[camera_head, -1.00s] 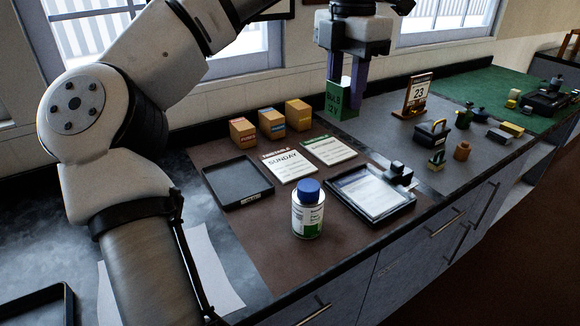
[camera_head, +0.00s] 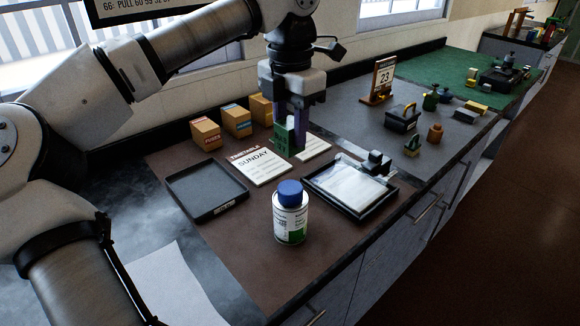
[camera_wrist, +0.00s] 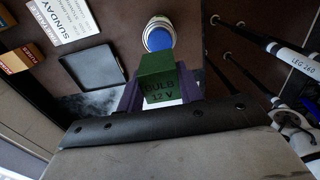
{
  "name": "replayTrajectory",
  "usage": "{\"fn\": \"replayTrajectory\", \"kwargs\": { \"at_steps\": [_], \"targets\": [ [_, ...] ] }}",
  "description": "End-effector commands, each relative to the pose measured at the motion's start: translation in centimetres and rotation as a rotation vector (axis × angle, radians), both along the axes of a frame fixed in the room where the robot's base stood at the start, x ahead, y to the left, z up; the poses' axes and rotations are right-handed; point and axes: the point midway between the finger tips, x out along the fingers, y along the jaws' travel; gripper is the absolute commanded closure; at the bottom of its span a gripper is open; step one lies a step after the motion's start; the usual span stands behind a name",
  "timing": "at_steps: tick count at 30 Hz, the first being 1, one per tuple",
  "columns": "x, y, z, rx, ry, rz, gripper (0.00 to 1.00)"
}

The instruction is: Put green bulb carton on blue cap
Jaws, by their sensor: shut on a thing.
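The green bulb carton (camera_head: 284,136) is held in my gripper (camera_head: 292,128), whose purple fingers are shut on it. It hangs above the brown mat, behind the bottle in the head view. In the wrist view the carton (camera_wrist: 166,80) reads "BULB 12 V" and sits between the fingers. The blue cap (camera_head: 290,193) tops a white and green bottle (camera_head: 291,222) standing upright on the mat. In the wrist view the blue cap (camera_wrist: 159,39) shows just beyond the carton, partly hidden by it. Carton and cap are apart in the head view.
An empty black tray (camera_head: 206,190) lies left of the bottle, and a tray with papers (camera_head: 350,187) lies right. A Sunday card (camera_head: 258,167) and several small boxes (camera_head: 237,121) are behind. A black toolbox (camera_head: 402,119) stands farther right.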

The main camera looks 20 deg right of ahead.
Motion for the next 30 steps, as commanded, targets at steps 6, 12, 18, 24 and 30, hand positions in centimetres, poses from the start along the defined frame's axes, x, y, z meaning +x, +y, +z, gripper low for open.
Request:
{"fn": "replayTrajectory", "kwargs": {
  "at_steps": [6,12,18,24,30],
  "targets": [
    [-0.1,0.0,-3.8,-0.001,0.002,-0.002,0.86],
    [0.0,0.0,-5.2,0.0,0.001,-0.001,0.86],
    [-0.1,0.0,-8.0,-0.002,0.002,-0.001,0.86],
    [0.0,0.0,-8.8,-0.001,-0.001,0.0,0.86],
    [0.0,0.0,-9.2,-0.001,-0.001,0.0,0.86]
  ]
}}
